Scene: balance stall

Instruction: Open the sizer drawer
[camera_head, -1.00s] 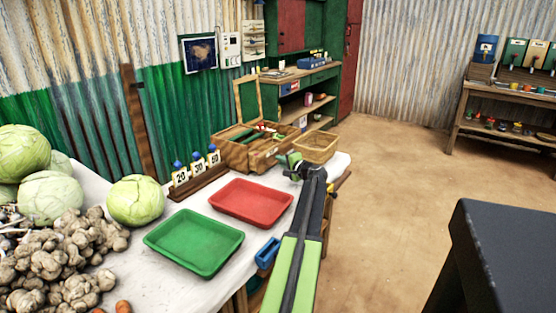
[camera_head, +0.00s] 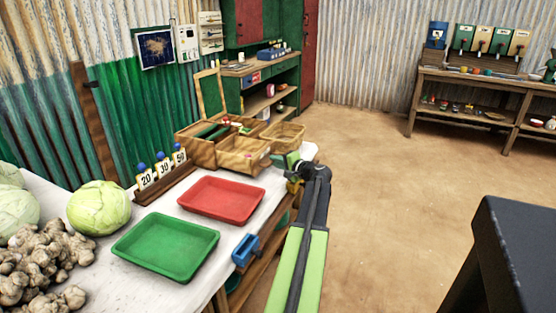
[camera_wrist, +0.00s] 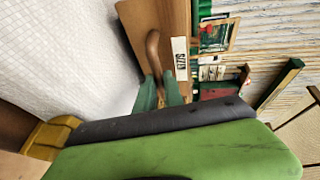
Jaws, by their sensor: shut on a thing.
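The sizer drawer (camera_head: 242,158) is a wooden tray at the right side of a wooden box (camera_head: 198,152) on the far end of the table. It stands out from the box, with its open top showing. In the wrist view, the drawer's wooden front (camera_wrist: 174,18) carries a white label (camera_wrist: 180,58) and a brown curved handle (camera_wrist: 152,48). My gripper (camera_head: 280,160) is at the drawer's right end. Its green fingers, also in the wrist view (camera_wrist: 160,92), are shut on the handle's lower end. The fingers hide part of the handle.
Red (camera_head: 222,199) and green (camera_head: 167,247) trays, a number rack (camera_head: 165,180) and a cabbage (camera_head: 98,208) occupy the white table. A dark block (camera_head: 515,250) stands at right. The floor between is clear.

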